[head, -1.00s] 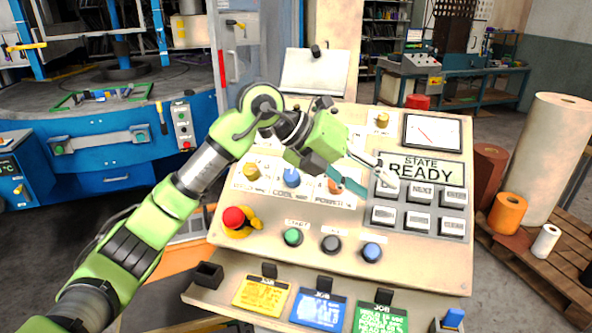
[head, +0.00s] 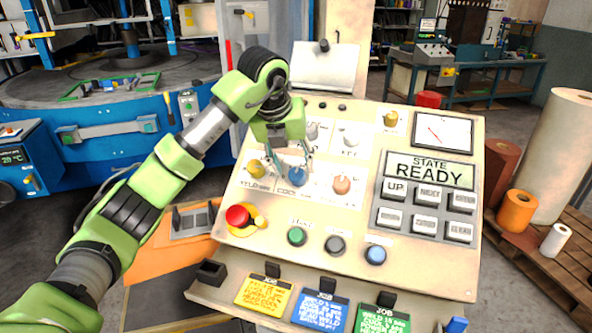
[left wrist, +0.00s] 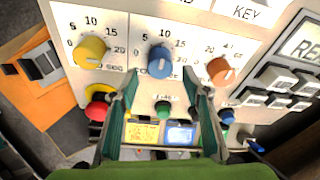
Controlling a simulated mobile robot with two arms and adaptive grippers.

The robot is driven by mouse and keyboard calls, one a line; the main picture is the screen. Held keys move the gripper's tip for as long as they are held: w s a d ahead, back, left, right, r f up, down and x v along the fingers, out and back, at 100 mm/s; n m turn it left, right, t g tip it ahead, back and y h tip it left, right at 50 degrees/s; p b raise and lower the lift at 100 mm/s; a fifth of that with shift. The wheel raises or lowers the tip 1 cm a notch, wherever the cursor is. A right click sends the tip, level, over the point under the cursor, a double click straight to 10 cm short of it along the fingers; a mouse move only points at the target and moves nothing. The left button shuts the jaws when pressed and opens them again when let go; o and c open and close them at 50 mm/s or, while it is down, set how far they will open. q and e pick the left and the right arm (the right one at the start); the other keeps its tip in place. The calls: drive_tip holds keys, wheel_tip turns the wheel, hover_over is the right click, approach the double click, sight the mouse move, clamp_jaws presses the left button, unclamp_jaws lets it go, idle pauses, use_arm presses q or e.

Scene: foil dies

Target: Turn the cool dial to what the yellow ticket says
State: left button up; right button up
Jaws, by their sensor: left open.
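The cool dial is the blue knob (head: 298,177) in the middle of a row of three on the beige panel (head: 270,215). In the left wrist view the blue knob (left wrist: 161,61) has a scale around it with 5 and 10 legible. My left gripper (head: 290,168) is open at the blue knob; in the left wrist view its fingers (left wrist: 162,95) stand apart to either side below the knob, not closed on it. The yellow ticket (head: 263,292) is clipped at the panel's lower edge; its small print is too blurred to read. My right gripper is not in view.
A yellow knob (head: 256,168) and an orange knob (head: 342,184) flank the blue one closely. Below are a red stop button (head: 237,216) and green, black and blue buttons. A screen (head: 430,170) reads STATE READY. Blue (head: 320,309) and green (head: 382,321) tickets hang beside the yellow one.

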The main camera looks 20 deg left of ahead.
sight(296, 173)
use_arm(q)
drive_tip(key=shift+p+x, duration=0.35)
drive_tip(key=shift+x, duration=1.95)
drive_tip(key=c, duration=1.1)
drive_tip(key=shift+m, duration=0.3)
drive_tip(key=m+b, duration=0.1)
drive_tip(key=m, duration=0.2)
drive_tip(key=shift+y, duration=0.4)
drive_tip(key=shift+r+m+y+b, duration=0.1)
drive_tip(key=shift+m+y+b, duration=0.4)
drive_tip(key=shift+m, duration=1.8)
